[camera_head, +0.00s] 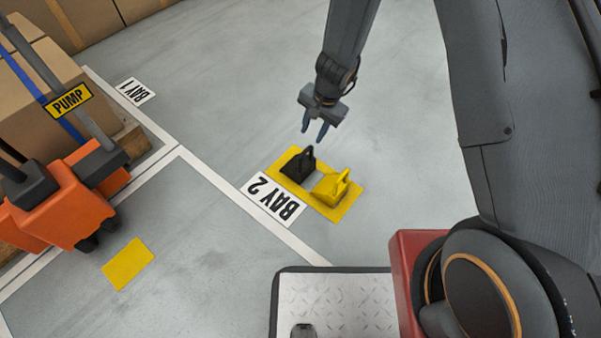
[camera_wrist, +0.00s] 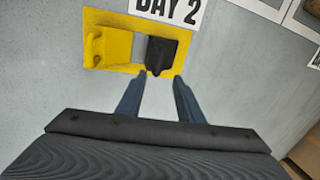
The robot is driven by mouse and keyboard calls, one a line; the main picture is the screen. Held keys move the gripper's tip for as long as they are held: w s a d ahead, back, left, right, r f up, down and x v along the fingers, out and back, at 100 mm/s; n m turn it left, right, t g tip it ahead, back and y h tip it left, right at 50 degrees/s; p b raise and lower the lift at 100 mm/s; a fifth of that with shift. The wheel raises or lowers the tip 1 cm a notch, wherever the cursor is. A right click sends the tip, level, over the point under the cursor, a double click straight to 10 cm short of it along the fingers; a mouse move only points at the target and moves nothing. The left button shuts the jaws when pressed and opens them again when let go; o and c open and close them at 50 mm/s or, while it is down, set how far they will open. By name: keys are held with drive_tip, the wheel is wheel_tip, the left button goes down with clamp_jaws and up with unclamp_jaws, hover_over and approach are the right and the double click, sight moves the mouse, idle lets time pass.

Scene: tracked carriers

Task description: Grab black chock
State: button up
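The black chock (camera_head: 299,166) sits on a yellow floor mat (camera_head: 341,211) beside the BAY 2 label. It has a loop handle on top. In the wrist view the black chock (camera_wrist: 162,53) lies just beyond my fingertips, between their lines. My gripper (camera_head: 315,131) is open and empty, its two blue fingers pointing down toward the chock and apart from it. My gripper also shows in the wrist view (camera_wrist: 160,76). A yellow chock (camera_head: 332,187) stands next to the black one on the same mat; it is left of it in the wrist view (camera_wrist: 112,46).
An orange pump truck (camera_head: 72,205) and boxes (camera_head: 40,85) stand at the left. A BAY 2 label (camera_head: 273,201) lies on the floor by the mat. My metal deck is at the bottom. The floor beyond the mat is clear.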

sight(307, 148)
drive_tip(key=shift+m, duration=0.4)
drive_tip(key=b+x, duration=0.1)
drive_tip(key=x, duration=0.2)
drive_tip(key=b+x, duration=0.1)
drive_tip(key=x, duration=0.2)
drive_tip(key=b+x, duration=0.1)
drive_tip(key=x, duration=0.2)
drive_tip(key=shift+w+d+b, duration=0.15)
drive_tip(key=shift+w+b, duration=0.2)
drive_tip(key=b+x, duration=0.6)
drive_tip(key=x, duration=0.1)
drive_tip(key=shift+s+d+f, duration=0.1)
drive_tip(key=shift+f, duration=0.15)
clamp_jaws()
